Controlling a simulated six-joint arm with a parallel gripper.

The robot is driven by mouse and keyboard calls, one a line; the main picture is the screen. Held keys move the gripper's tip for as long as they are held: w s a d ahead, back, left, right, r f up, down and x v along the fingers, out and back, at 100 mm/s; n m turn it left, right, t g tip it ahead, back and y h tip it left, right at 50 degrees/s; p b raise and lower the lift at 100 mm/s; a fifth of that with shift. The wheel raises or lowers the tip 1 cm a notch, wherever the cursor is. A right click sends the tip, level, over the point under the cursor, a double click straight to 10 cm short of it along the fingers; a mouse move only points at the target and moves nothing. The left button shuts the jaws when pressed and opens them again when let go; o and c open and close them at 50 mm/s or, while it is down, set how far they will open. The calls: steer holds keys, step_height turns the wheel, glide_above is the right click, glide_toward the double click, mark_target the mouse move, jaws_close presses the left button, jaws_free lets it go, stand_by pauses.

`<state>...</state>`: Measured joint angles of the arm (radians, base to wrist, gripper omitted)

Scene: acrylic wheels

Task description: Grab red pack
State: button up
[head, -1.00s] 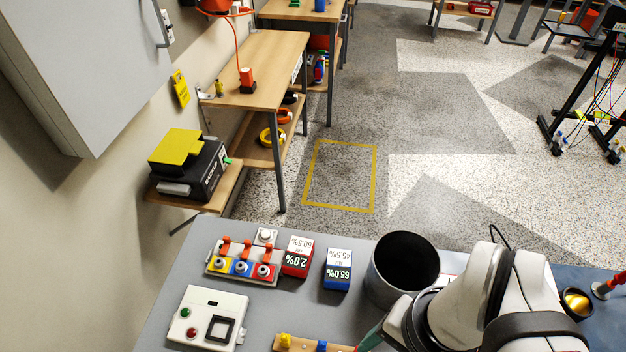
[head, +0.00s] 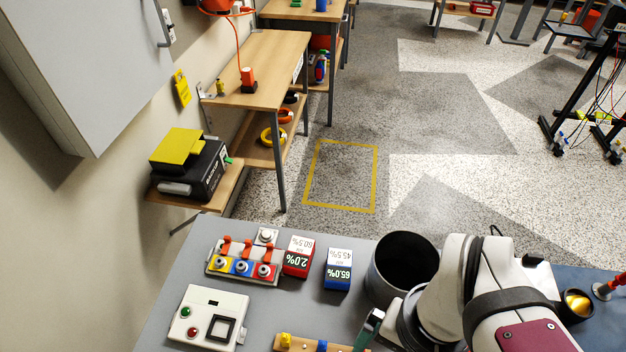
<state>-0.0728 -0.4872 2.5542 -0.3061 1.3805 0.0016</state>
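The red pack (head: 298,258) is a small box with a white top printed 60.5% and a red front marked 2.0%. It stands on the grey table in the head view. My white arm is at the lower right. A green-faced, dark-edged part at its end, which looks like my gripper (head: 369,328), is to the right of and nearer than the red pack, clear of it. Only part of the gripper shows, so its opening cannot be made out.
A dark open cylinder (head: 402,268) stands right of the blue pack, close to my arm. A switch panel (head: 245,262) is left of the red pack. A white button box (head: 208,318) and a wooden strip with coloured pieces (head: 312,344) lie nearer. Bare table lies between them.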

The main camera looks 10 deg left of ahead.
mark_target(294, 270)
steer(key=w+d+f+n+h, duration=0.2)
steer(key=d+f+n+h, duration=0.15)
steer(key=n+h, duration=0.45)
steer(key=w+a+f+n+t+h, duration=0.3)
steer(key=w+a+n+t, duration=0.4)
steer(key=n, duration=0.8)
steer(key=a+f+n+t+y, duration=0.2)
steer(key=a+n+y, duration=0.1)
steer(key=a+n, duration=0.2)
steer(key=a+f+n+t+y, duration=0.3)
steer(key=a+n, duration=0.2)
steer(key=s+a+f+n+t+y, duration=0.1)
steer(key=a+f+n+t+y, duration=0.1)
steer(key=a+n, duration=0.3)
steer(key=shift+f+n+t+y, duration=0.4)
steer(key=shift+f+n+y, duration=0.05)
steer(key=shift+n+y, duration=0.05)
steer(key=x, duration=0.9)
steer(key=shift+f, duration=0.1)
steer(key=x, duration=0.6)
steer(key=shift+w+a, duration=0.1)
steer(key=shift+a, duration=0.05)
jaws_close()
